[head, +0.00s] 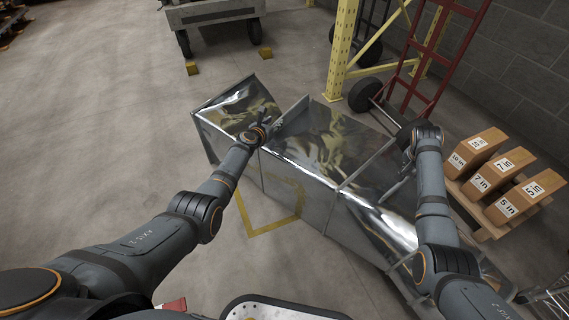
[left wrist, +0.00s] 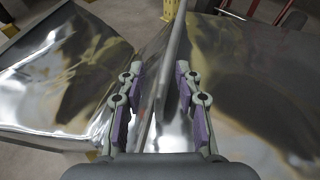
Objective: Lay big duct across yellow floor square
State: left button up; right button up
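The big duct (head: 315,150) is a long shiny sheet-metal piece with raised flanges, lying diagonally on the floor. The yellow floor square (head: 274,228) shows as a taped outline at the duct's near side; its far part is hidden by the duct. My left gripper (head: 272,121) is at the upright flange near the duct's far left section. In the left wrist view its purple-padded fingers (left wrist: 160,98) stand apart on either side of that flange, with a gap visible on the left. My right gripper (head: 394,190) is at the duct's right side; its fingers are too small to read.
A pallet with labelled cardboard boxes (head: 491,175) stands at the right. A red hand truck (head: 428,60) and yellow rack post (head: 341,50) stand behind the duct. A wheeled cart (head: 213,12) is at the back. The floor at left is clear.

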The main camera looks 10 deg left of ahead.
pick_arm(q)
jog(key=shift+d+f, duration=0.1)
jog(key=shift+f, duration=0.15)
pick_arm(e)
jog(key=shift+w, duration=0.1)
pick_arm(q)
jog(key=shift+s+r, duration=0.15)
jog(key=shift+s, duration=0.3)
pick_arm(e)
jog(key=shift+a, duration=0.1)
pick_arm(q)
jog(key=shift+v, duration=3.35)
jog(key=shift+w, duration=0.1)
pick_arm(e)
jog(key=v, duration=1.2)
